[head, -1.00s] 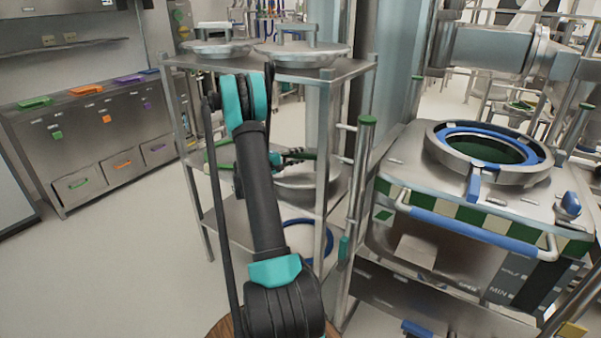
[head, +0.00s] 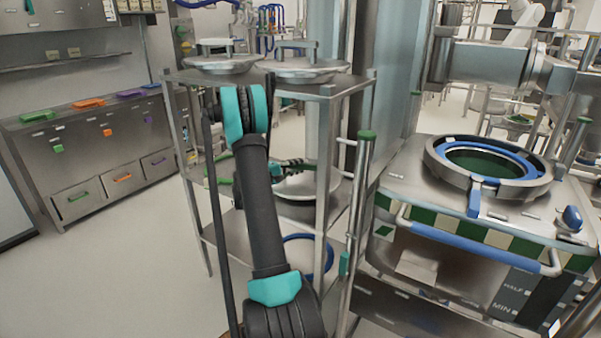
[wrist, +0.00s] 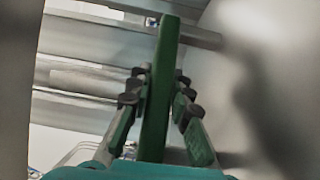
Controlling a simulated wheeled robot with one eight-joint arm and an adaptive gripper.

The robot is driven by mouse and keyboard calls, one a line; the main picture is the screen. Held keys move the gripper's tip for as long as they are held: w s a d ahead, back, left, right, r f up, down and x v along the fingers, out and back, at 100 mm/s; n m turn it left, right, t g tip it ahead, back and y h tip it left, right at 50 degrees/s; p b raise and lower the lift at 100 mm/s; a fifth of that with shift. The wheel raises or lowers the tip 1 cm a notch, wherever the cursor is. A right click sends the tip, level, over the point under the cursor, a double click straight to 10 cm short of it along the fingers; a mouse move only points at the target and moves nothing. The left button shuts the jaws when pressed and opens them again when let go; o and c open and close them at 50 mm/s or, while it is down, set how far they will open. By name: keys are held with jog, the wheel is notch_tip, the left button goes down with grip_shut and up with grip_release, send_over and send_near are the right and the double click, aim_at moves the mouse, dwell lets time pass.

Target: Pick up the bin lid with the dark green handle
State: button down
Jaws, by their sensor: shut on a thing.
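The dark green handle (wrist: 155,100) stands upright as a long bar between the fingers in the wrist view. My gripper (wrist: 161,80) is shut on it, with dark finger pads on both sides. A smooth grey surface (wrist: 270,60) fills the right of that view; I cannot tell for sure that it is the lid. In the head view my gripper (head: 292,165) is at the middle shelf level of the steel rack, partly hidden by my arm. A round metal piece (head: 312,184) shows just beyond it, and whether this is the lid or a bin is unclear.
The steel rack (head: 325,100) surrounds the gripper with posts and shelves close by. Two metal lids (head: 220,63) (head: 302,70) lie on its top shelf. A blue ring (head: 322,262) is lower down. A machine with a round blue-rimmed opening (head: 433,180) stands right; open floor lies left.

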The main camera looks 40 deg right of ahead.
notch_tip(320, 180, up, 18)
jog(key=shift+r, duration=0.15)
dwell(0.3)
jog(key=shift+r, duration=0.1)
notch_tip(320, 180, up, 8)
jog(key=shift+r, duration=0.15)
dwell(1.8)
dwell(0.4)
